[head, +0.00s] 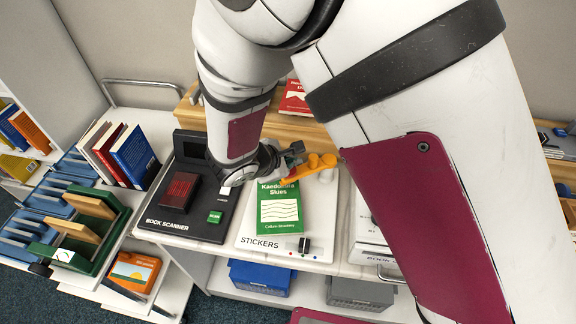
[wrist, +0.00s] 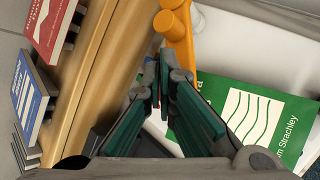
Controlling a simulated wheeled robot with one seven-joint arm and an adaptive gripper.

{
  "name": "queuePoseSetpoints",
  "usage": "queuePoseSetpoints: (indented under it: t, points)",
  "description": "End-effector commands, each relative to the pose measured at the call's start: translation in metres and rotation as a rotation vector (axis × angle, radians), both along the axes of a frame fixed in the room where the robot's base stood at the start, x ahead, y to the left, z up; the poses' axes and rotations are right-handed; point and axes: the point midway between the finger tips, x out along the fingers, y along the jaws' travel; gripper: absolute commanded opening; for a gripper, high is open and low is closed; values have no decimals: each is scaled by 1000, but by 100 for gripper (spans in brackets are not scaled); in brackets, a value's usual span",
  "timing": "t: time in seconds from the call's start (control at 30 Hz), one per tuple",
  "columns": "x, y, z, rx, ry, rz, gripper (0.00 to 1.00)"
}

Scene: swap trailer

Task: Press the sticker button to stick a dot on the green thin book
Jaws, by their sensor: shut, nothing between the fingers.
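The green thin book (head: 279,208) lies flat, cover up, on the white sticker station (head: 253,230) marked STICKERS. Its cover also shows in the wrist view (wrist: 226,98). An orange arm with rounded knobs (head: 318,163), which looks like the sticker button, sits at the book's far edge; it shows at the top of the wrist view (wrist: 175,25). My gripper (head: 296,150) is shut and empty, beside the orange part above the book's far end. In the wrist view its green-padded fingers (wrist: 158,88) meet at the tips close to the orange arm. I cannot tell whether they touch.
A black book scanner (head: 190,225) stands left of the station. Upright books (head: 128,155) and a green rack (head: 90,250) are further left. A wooden shelf (head: 190,112) with a red book (head: 294,100) runs behind. Blue (head: 260,278) and grey bins (head: 360,293) sit below.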

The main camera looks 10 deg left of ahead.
Motion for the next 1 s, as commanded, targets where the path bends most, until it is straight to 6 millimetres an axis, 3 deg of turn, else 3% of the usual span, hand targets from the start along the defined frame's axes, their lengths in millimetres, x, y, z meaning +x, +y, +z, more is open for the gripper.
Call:
queuePoseSetpoints:
  t: [0.47, 1.0]
  points:
    - [0, 0, 8, 1, -1, -2, 0]
    - [-1, 0, 53, 1, -1, -2, 0]
